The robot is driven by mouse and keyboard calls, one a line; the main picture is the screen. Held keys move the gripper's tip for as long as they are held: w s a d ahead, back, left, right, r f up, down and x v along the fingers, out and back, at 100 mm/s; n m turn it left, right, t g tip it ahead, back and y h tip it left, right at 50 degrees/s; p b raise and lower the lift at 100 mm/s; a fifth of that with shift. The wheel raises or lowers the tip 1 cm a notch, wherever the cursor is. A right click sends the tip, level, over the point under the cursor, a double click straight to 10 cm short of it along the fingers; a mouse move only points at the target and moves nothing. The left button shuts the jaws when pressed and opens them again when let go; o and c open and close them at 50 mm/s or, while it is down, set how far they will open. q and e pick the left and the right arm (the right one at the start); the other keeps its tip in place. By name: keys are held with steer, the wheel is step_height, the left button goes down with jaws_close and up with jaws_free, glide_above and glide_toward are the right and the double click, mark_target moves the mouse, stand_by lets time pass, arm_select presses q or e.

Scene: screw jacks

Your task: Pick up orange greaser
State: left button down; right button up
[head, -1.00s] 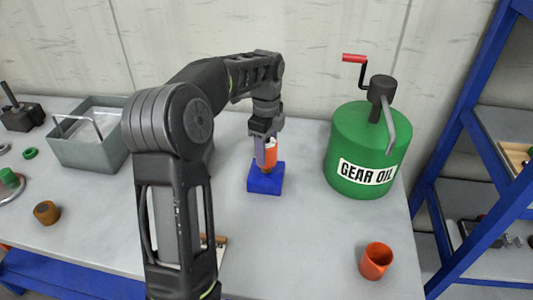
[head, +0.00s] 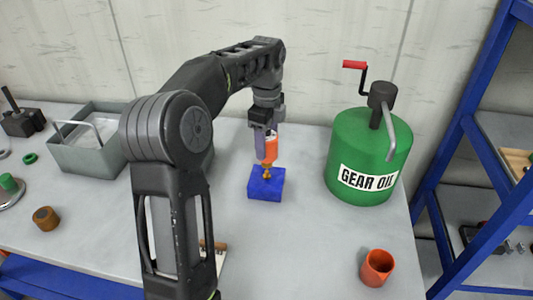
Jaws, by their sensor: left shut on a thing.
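The orange greaser (head: 271,148) is held upright in my left gripper (head: 266,145), which is shut on it. A brass-coloured tip shows at the greaser's lower end, just over a blue block (head: 266,186) on the table. I cannot tell whether the tip is clear of the block or still touches it. The gripper fingers hide part of the greaser. My right gripper is not in view.
A green gear oil drum (head: 366,150) with a red-handled crank stands to the right. An orange cup (head: 377,267) is near the front right. A grey bin (head: 88,145) and a brown round part (head: 46,217) are at left. A blue shelf frame (head: 455,160) rises at right.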

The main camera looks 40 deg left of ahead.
arm_select(q)
step_height(320, 180, up, 6)
steer(key=p, duration=0.4)
steer(key=shift+f, duration=0.1)
steer(key=shift+a+f, duration=0.1)
steer(key=shift+f, duration=0.05)
